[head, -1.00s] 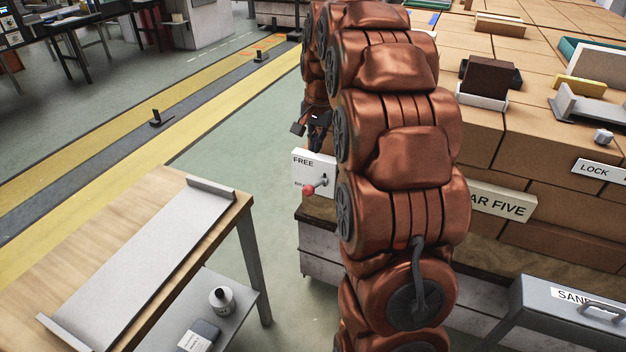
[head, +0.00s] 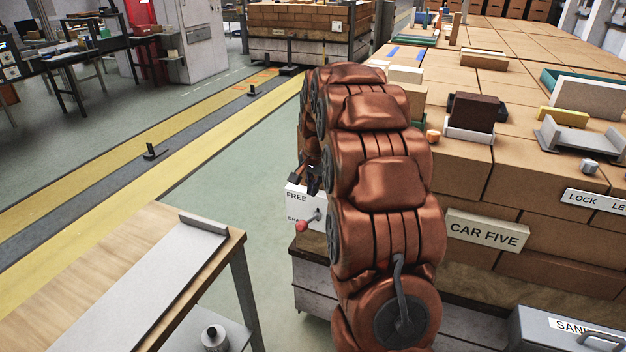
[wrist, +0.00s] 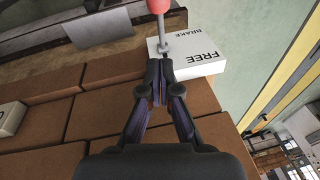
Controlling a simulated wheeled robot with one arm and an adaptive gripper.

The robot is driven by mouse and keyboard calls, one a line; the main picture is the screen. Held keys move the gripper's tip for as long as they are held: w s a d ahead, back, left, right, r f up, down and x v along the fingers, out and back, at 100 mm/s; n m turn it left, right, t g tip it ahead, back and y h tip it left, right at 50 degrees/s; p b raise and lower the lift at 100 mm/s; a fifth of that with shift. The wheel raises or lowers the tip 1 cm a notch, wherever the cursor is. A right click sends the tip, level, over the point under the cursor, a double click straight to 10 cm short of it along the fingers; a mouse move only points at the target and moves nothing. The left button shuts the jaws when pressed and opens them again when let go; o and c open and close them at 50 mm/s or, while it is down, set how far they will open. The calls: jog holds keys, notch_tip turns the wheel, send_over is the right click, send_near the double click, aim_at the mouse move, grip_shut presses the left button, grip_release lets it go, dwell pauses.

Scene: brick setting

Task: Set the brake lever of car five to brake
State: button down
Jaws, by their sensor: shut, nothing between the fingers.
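The white brake plate (head: 296,207) with FREE above and BRAKE below is on the near left corner of car five, partly behind my arm. Its lever has a red ball knob (head: 302,226), which hangs down and left by the BRAKE word. In the wrist view the lever (wrist: 161,30) points to the top edge, with the red knob (wrist: 157,5) cut off, on the BRAKE side of the plate (wrist: 205,65). My gripper (wrist: 162,70) is shut and empty, its tips close to the lever's pivot; contact cannot be told. In the head view my gripper (head: 312,182) is just above the plate.
The CAR FIVE sign (head: 487,234) is on the brick stack (head: 560,235), right of my arm. A wooden table (head: 120,265) with a grey tray stands at the left. A grey sand box (head: 560,335) is at the lower right. Open floor (head: 225,160) lies left of the car.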

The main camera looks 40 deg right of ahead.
jog(key=p, duration=0.1)
send_near(310, 220)
jog(key=shift+s+a+f+p, duration=0.1)
jog(key=shift+a+f+p, duration=0.1)
jog(key=shift+a+f, duration=0.3)
jog(key=shift+s+a+f+p, duration=0.15)
jog(key=shift+a+f, duration=0.1)
jog(key=shift+f, duration=0.4)
jog(key=shift+w+a+f+p, duration=0.1)
jog(key=shift+a+f+p, duration=0.1)
jog(key=shift+a+f, duration=0.3)
jog(key=shift+s+f+b, duration=0.15)
jog(key=shift+f+b, duration=0.15)
